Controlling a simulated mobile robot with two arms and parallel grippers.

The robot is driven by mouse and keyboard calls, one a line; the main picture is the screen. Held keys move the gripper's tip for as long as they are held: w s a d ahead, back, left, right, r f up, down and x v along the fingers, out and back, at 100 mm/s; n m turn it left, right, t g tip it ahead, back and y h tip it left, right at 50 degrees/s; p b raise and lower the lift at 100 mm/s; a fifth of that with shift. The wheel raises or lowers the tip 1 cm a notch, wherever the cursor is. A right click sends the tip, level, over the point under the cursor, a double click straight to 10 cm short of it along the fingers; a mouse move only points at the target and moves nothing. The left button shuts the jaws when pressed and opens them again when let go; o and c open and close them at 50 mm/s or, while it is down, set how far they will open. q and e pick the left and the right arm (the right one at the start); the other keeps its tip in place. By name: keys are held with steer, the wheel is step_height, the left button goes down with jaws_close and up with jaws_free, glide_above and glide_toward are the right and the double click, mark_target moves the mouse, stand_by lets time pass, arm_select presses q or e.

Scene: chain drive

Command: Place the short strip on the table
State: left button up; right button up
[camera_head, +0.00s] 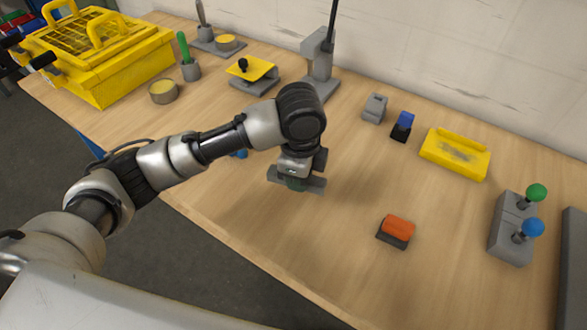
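My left gripper (296,182) points down over the wooden table (350,200), near its front middle. Its wide grey end shows from above, and a small dark greenish patch shows at its middle. I cannot tell whether that patch is part of the gripper or something held, and the fingertips are hidden. I cannot make out a short strip for certain anywhere in view. My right gripper is not in view.
An orange-topped block (397,228) lies right of the gripper. A yellow tray (455,154), a blue-topped block (403,123), a small grey block (374,107) and a two-knob lever box (510,238) stand at right. A yellow toolbox (105,62) stands at far left. The table around the gripper is mostly clear.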

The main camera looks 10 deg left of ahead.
arm_select(q)
steer(key=w+d+m+b, duration=0.1)
steer(key=d+m, duration=0.3)
steer(key=m, duration=0.3)
glide_above(279, 190)
step_height(279, 190, down, 8)
steer(key=shift+d+r, duration=0.1)
steer(key=shift+r, duration=0.05)
steer(key=shift+f, duration=2.05)
steer(key=shift+f, duration=0.2)
steer(key=o, duration=0.9)
steer(key=shift+o, duration=0.2)
step_height(279, 190, up, 12)
steer(key=shift+r, duration=0.25)
